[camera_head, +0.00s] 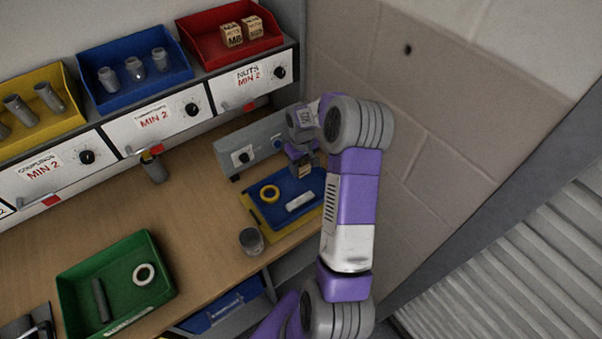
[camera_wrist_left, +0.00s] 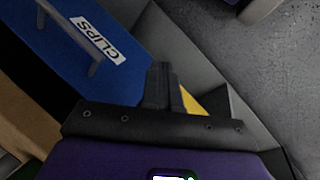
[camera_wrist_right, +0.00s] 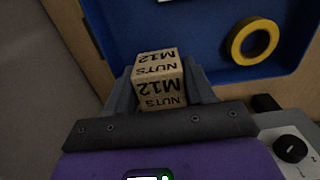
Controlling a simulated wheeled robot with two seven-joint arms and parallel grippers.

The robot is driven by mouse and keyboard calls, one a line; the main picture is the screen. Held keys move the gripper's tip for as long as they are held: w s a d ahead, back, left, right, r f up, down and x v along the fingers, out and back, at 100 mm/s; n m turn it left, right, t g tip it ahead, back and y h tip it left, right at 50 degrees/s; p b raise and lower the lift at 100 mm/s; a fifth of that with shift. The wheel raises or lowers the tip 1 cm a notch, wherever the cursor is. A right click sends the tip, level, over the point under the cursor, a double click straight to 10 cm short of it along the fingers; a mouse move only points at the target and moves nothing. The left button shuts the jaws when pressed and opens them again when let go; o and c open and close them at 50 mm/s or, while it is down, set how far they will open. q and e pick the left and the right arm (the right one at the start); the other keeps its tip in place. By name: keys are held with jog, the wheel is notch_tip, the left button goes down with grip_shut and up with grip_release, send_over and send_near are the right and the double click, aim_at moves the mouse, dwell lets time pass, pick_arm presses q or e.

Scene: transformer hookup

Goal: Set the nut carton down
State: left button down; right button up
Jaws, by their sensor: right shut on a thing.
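The nut carton (camera_wrist_right: 160,82) is a small tan box marked "NUTS M12". In the right wrist view it sits between the two fingers of my right gripper (camera_wrist_right: 158,92), which is shut on it. In the head view my right gripper (camera_head: 303,160) hangs over the far part of a blue-and-yellow tray (camera_head: 268,209), and only a sliver of the carton (camera_head: 305,171) shows below it. I cannot tell whether the carton touches the tray. My left gripper (camera_wrist_left: 165,88) shows in the left wrist view with its fingers together and nothing between them, near a blue bin marked "CLIPS" (camera_wrist_left: 50,65).
The tray holds a yellow ring (camera_head: 269,193) and a white piece (camera_head: 299,201). A grey box with knobs (camera_head: 246,150) stands behind it. A red bin (camera_head: 205,45) holds two similar cartons. A green bin (camera_head: 75,290) and a jar (camera_head: 251,241) stand on the bench.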

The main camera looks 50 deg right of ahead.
aim_at(302, 171)
notch_tip(302, 171, down, 4)
jog(key=shift+r, duration=0.25)
jog(key=shift+b, duration=0.3)
jog(key=o, duration=1.3)
jog(key=shift+f, duration=0.1)
jog(key=shift+r, duration=0.25)
notch_tip(302, 171, up, 12)
jog(key=shift+f+p, duration=0.1)
jog(key=shift+p, duration=0.8)
